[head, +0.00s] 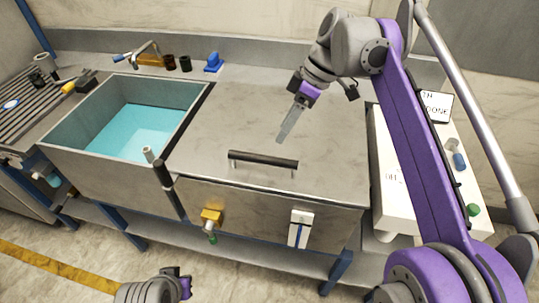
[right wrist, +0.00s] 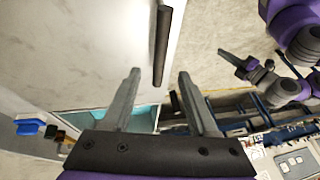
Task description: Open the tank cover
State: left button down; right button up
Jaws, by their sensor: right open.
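The tank cover (head: 235,115) is a flat grey metal lid, lying shut to the right of an open tank with blue liquid. A dark bar handle (head: 263,160) runs along its front edge. My right gripper (head: 281,139) hangs above the cover, a little behind the handle, with its fingers pointing down. In the right wrist view its two fingers (right wrist: 159,72) are apart with nothing between them, and the handle (right wrist: 163,45) shows beyond the tips, not gripped. Part of my left arm shows at the bottom of the head view; its gripper (right wrist: 240,64) shows small in the right wrist view, jaws unclear.
The open tank (head: 75,160) holds blue liquid (head: 130,132). A yellow valve (head: 211,216) and a white switch box (head: 300,229) sit on the front panel below the handle. A white control box (head: 390,175) stands at the right. A blue object (head: 213,62) stands at the back.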

jog(key=b+x, duration=0.1)
jog(key=x, duration=0.8)
jog(key=shift+f, duration=0.1)
grip_shut()
dwell(1.1)
